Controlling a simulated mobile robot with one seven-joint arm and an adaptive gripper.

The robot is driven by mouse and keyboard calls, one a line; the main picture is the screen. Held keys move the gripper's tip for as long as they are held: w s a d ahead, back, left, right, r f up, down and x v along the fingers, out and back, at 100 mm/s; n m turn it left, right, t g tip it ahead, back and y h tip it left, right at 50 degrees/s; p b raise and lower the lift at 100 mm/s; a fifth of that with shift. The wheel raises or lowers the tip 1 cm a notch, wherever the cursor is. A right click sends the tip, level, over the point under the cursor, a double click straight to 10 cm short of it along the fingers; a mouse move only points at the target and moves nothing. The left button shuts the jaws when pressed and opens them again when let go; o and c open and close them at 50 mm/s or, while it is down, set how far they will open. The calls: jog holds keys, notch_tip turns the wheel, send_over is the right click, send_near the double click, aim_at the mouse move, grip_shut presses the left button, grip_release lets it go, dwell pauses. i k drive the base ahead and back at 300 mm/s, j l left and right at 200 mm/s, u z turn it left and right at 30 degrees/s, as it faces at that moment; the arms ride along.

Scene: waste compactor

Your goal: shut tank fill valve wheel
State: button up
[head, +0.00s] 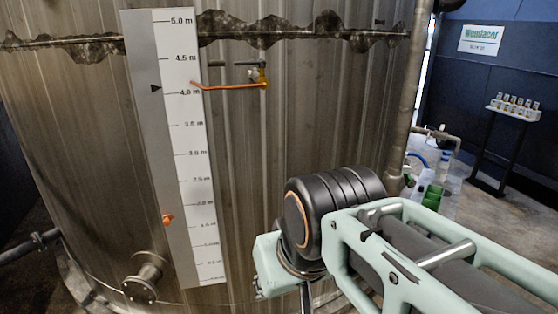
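The large grey metal tank (320,130) fills the left and middle of the head view. I cannot make out a valve wheel for certain. A long orange handle (235,86) sits by a small brass-coloured fitting (257,74) high on the tank wall, right of the level scale. A short flanged pipe stub (141,287) sticks out low on the tank at the left. My arm reaches in from the lower right, in front of the tank. My gripper's fingers do not show; they are hidden by the arm or below the picture edge.
A white level scale (183,130) with an orange marker (168,219) runs down the tank. A dark pipe (30,240) joins at the left. Behind, at right, are pipework (437,135), a green object (433,195) and a stand with small bottles (515,107). Floor shows clear around the stand.

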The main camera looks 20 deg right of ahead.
aim_at(407, 178)
jog(key=i+l, duration=0.15)
jog(key=l, duration=0.2)
jog(key=i+l+u, duration=0.15)
jog(key=l, duration=0.25)
jog(key=l+u, duration=0.15)
jog(key=l, duration=0.4)
jog(key=l+u, duration=0.15)
jog(key=l, duration=0.4)
jog(key=l+u, duration=0.15)
jog(key=l, duration=0.4)
jog(key=l+u, duration=0.15)
jog(key=l, duration=0.4)
jog(key=l+u, duration=0.15)
jog(key=l, duration=0.4)
jog(key=k+l+u, duration=0.15)
jog(key=l, duration=0.35)
jog(key=k+l+u, duration=0.15)
jog(key=l, duration=0.4)
jog(key=l+u, duration=0.1)
jog(key=l, duration=0.4)
jog(key=k+l, duration=0.1)
jog(key=l, duration=0.4)
jog(key=k+l+u, duration=0.15)
jog(key=l, duration=0.35)
jog(key=i, duration=0.05)
